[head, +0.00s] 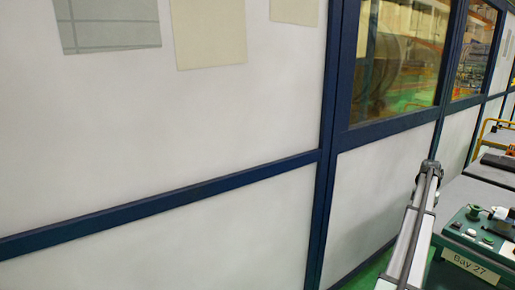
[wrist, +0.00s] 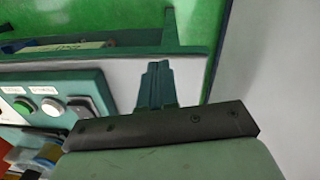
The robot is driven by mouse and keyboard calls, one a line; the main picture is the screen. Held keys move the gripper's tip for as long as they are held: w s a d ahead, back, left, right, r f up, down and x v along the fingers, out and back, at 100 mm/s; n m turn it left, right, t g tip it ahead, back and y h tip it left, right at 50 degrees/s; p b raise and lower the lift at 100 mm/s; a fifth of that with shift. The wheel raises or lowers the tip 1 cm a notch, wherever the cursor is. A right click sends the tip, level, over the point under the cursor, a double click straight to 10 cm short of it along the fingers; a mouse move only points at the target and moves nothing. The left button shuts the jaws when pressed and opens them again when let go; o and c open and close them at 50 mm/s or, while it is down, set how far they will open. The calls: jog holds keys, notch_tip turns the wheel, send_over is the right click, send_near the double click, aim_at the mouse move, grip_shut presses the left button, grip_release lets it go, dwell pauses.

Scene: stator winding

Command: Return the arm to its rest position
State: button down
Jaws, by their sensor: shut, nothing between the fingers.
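My gripper (wrist: 157,68) shows in the wrist view as two teal fingers close together, shut with nothing between them. The fingers stand out from a dark mounting bar across the lower part of the view. Behind them is a pale surface, and green floor lies beyond it. I cannot make out my gripper in the head view.
A control panel (wrist: 42,100) with a green button lies left of my gripper. In the head view, a white partition wall (head: 150,120) with blue frames fills most of the view. A grey rail (head: 412,235) and a green-edged bench labelled Bay 27 (head: 470,266) stand at right.

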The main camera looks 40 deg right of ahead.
jog(key=w+a+f+n, duration=0.2)
jog(key=w+a+f, duration=0.9)
jog(key=a+f, duration=0.1)
jog(key=w+a+f+n+g+y, duration=0.15)
jog(key=w+a+f, duration=0.25)
jog(key=a+f, duration=0.6)
jog(key=w+a+f+n, duration=0.25)
jog(key=a+f, duration=0.35)
jog(key=a, duration=0.8)
jog(key=w+a+f+n+g, duration=0.1)
jog(key=w+a+f, duration=0.4)
jog(key=a+f, duration=0.5)
jog(key=s+a+f+n, duration=0.1)
jog(key=s+a+f, duration=0.2)
jog(key=a, duration=0.6)
jog(key=s+a+f+n+g, duration=0.1)
jog(key=s+a+f+n, duration=0.15)
jog(key=a, duration=0.65)
jog(key=s+a+f+n, duration=0.1)
jog(key=s+a+f, duration=0.15)
jog(key=a, duration=0.75)
jog(key=s+a+f+n+g, duration=0.1)
jog(key=s+a+n, duration=0.1)
jog(key=s+a, duration=0.6)
jog(key=s+a+f+n+g+h, duration=0.1)
jog(key=s+a+n, duration=0.2)
jog(key=s+a, duration=0.6)
jog(key=s, duration=0.5)
jog(key=shift+s+f, duration=0.15)
jog(key=shift+s, duration=0.05)
